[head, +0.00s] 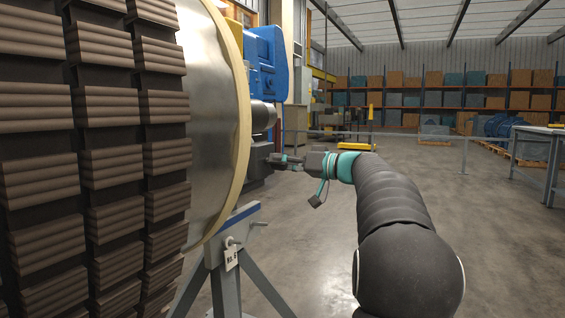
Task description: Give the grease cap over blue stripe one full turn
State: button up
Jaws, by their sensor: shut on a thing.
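My gripper (281,159) is at the end of my arm, right of the big rotor, with its fingers pointing left. It is shut on the grease cap, on the side of a dark grey bearing housing (257,158). The cap is too small and too covered by the fingers to make out its shape or how far it is turned. A blue stripe (243,213) runs along the top of the grey stand (219,285) below the housing.
The large rotor (95,150) with brown blocks and a pale disc (215,120) fills the left. A blue machine (266,60) stands behind it. A grey bench (540,150) is at the right. The floor around my arm is open.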

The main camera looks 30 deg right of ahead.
jog(key=m, duration=0.2)
jog(key=m+p, duration=0.1)
jog(key=m, duration=0.1)
jog(key=m+p, duration=0.1)
jog(key=m, duration=0.1)
jog(key=shift+r+m, duration=0.3)
jog(key=m+p, duration=0.4)
jog(key=m, duration=0.2)
jog(key=m+p, duration=0.3)
jog(key=m, duration=0.1)
jog(key=shift+p, duration=0.3)
jog(key=m+p, duration=0.3)
jog(key=shift+m, duration=0.3)
jog(key=m+p, duration=0.1)
jog(key=m, duration=0.3)
jog(key=shift+f+m+p, duration=0.15)
jog(key=shift+m+p, duration=0.15)
jog(key=shift+p, duration=0.1)
jog(key=m, duration=1.3)
jog(key=shift+m, duration=0.3)
jog(key=m, duration=1.2)
jog(key=shift+f, duration=0.1)
